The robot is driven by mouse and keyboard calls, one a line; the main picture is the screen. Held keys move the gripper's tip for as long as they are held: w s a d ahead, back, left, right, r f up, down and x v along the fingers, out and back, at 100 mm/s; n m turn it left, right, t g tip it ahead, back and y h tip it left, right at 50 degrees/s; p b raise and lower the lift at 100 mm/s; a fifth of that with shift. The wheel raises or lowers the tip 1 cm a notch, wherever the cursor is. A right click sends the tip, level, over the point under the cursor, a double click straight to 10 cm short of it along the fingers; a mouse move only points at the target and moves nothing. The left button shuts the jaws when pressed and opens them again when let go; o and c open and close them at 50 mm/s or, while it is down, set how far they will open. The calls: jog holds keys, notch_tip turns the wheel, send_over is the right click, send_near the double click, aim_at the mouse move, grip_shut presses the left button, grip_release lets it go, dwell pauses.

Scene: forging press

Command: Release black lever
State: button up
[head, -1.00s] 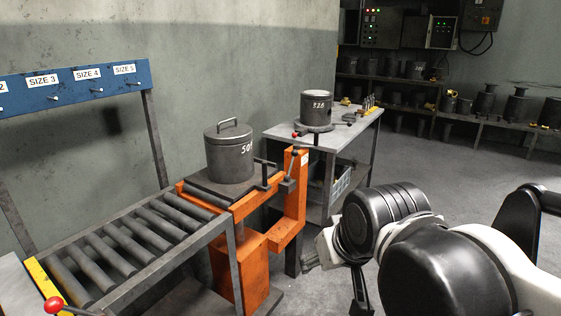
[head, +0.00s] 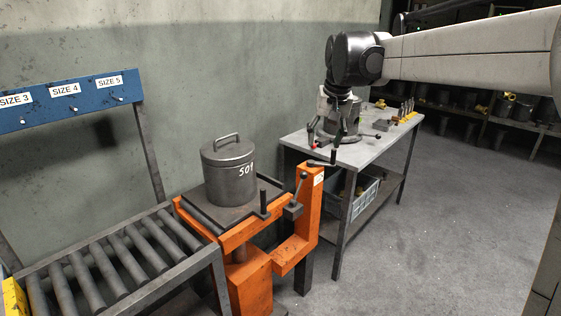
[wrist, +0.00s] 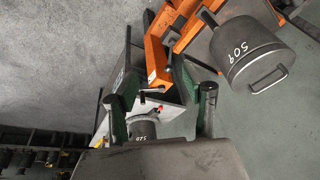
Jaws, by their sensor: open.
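A black lever (head: 320,163) with an upright dark grip stands at the top of the orange post, near the grey table's front corner. In the wrist view a dark lever (wrist: 154,90) shows between my fingers. My gripper (head: 322,142) is over that corner, pointing down, with its fingers spread. The wrist view shows the same gripper (wrist: 157,80) with green-sided fingers apart and nothing visibly held. It is close to the lever; contact cannot be told. A red knob (head: 313,146) sits just beside the fingers. My gripper partly hides the 526 cylinder (head: 347,128).
A lidded cylinder marked 509 (head: 229,178) stands on the orange-framed stand (head: 240,232), and also shows in the wrist view (wrist: 250,52). A roller conveyor (head: 120,262) lies left. A grey table (head: 365,152) is behind the post. Floor at right (head: 450,220) is clear.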

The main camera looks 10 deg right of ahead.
jog(key=w+f+g+p, duration=0.2)
jog(key=w+f+p, duration=0.15)
jog(key=w, duration=1.15)
jog(key=m+g+p, duration=0.1)
jog(key=p, duration=0.3)
send_near(304, 174)
jog(key=shift+y, duration=0.3)
jog(key=f, duration=0.3)
jog(key=w+f, duration=0.1)
jog(key=f, duration=0.3)
jog(key=f+p, duration=0.1)
jog(key=f, duration=0.3)
jog(key=shift+w+a, duration=0.2)
jog(key=shift+w, duration=0.2)
jog(key=shift+c, duration=0.5)
grip_shut()
